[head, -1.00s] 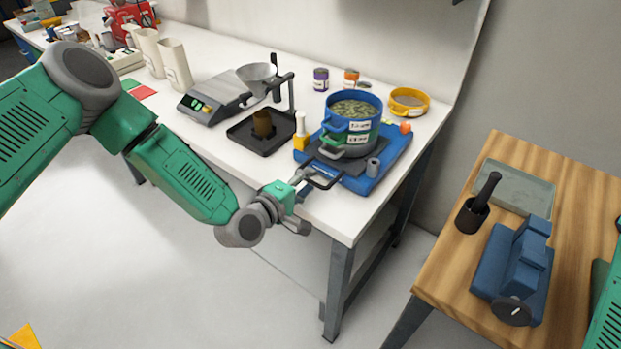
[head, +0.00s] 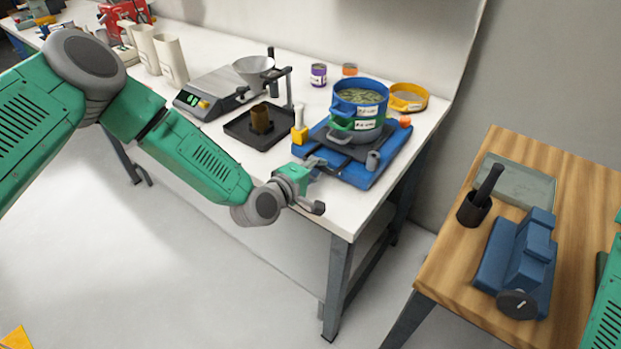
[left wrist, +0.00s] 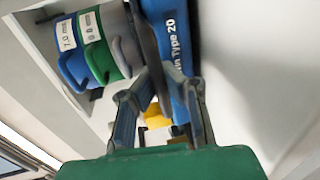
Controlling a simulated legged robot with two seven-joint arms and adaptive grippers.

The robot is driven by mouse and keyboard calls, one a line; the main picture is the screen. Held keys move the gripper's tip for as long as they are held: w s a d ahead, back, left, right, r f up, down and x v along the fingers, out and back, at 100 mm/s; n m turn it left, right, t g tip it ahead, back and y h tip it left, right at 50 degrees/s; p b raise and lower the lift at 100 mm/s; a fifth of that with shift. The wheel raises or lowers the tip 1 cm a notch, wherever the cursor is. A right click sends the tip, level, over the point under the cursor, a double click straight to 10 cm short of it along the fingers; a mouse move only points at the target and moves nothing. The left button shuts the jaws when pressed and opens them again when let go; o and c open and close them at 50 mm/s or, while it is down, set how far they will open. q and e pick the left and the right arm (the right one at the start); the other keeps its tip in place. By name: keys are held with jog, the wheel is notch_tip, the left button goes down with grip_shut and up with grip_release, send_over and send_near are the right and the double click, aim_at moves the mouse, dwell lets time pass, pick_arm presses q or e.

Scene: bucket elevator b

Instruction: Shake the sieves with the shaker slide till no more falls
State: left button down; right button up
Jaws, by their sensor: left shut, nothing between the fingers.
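The sieve stack stands on the shaker at the bench's right end. It has a blue sieve (head: 371,97) on top with greenish bits inside, a green sieve (head: 338,124) below, and a grey pan at the bottom. The stack also shows sideways in the left wrist view (left wrist: 75,55). The blue shaker base (head: 372,176) carries the dark slide (head: 331,154). My left gripper (head: 316,168) is at the slide's front end, shut and empty. Whether its fingers touch the slide handle is unclear. My right gripper is out of view.
A black tray (head: 235,130) with a brown cup, a scale (head: 207,101) and a funnel stand left of the shaker. A yellow sieve (head: 420,101) lies behind it. A wooden table (head: 450,266) with a blue device (head: 524,259) stands to the right, across a gap.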

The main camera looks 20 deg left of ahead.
pick_arm(q)
jog(key=shift+w+f, duration=0.15)
jog(key=shift+w, duration=0.35)
jog(key=shift+d, duration=0.1)
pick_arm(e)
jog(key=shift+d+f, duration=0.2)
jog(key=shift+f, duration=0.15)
pick_arm(q)
jog(key=c, duration=1.6)
grip_release()
jog(key=shift+a, duration=0.25)
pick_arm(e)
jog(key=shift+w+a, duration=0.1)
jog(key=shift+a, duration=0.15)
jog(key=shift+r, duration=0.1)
pick_arm(q)
jog(key=v, duration=1.2)
jog(key=shift+w, duration=0.1)
